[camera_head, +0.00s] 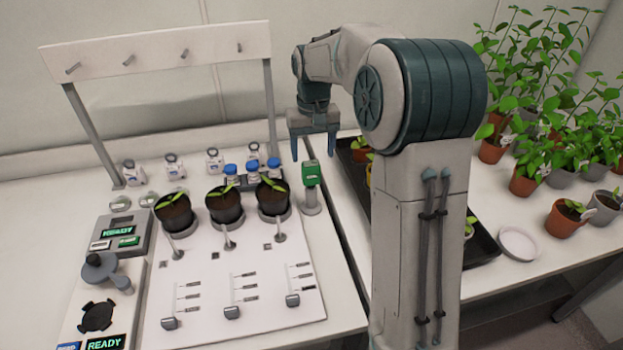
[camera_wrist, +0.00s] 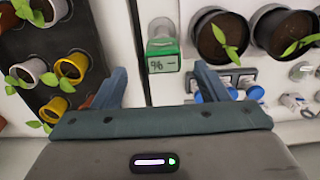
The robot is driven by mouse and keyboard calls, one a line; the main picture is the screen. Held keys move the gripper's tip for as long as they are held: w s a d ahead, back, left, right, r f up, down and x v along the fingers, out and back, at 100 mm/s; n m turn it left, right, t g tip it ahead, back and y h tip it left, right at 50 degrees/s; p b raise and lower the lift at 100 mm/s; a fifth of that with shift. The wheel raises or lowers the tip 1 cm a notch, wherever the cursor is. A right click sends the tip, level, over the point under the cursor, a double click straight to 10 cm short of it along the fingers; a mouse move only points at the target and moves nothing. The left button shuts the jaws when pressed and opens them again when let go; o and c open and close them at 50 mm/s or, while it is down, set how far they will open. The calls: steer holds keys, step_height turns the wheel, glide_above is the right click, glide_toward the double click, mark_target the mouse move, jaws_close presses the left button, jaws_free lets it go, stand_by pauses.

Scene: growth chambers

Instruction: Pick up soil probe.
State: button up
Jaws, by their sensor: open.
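The soil probe (camera_head: 311,174) has a green head and stands upright in a light grey holder (camera_head: 310,203) at the right edge of the white board. In the wrist view its green head (camera_wrist: 163,62), with a "% –" display, lies just beyond and between my fingertips. My gripper (camera_head: 313,153) points down just above the probe, with its fingers apart. Its two fingers also show in the wrist view (camera_wrist: 160,76), with nothing between them. The probe's lower part is hidden in the holder.
Several potted seedlings (camera_head: 224,205) stand left of the probe, the closest one near it. Blue-capped bottles (camera_head: 252,166) sit in a dark rack behind them. A black tray (camera_head: 484,243) with small pots lies to the right, partly behind my arm. A peg rack (camera_head: 160,54) stands at the back left.

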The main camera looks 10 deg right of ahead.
mark_target(311, 175)
steer(key=f, duration=0.4)
steer(key=f+p, duration=0.1)
steer(key=f, duration=0.3)
steer(key=shift+w+a+f, duration=0.15)
steer(key=shift+a+f, duration=0.05)
steer(key=c, duration=1.1)
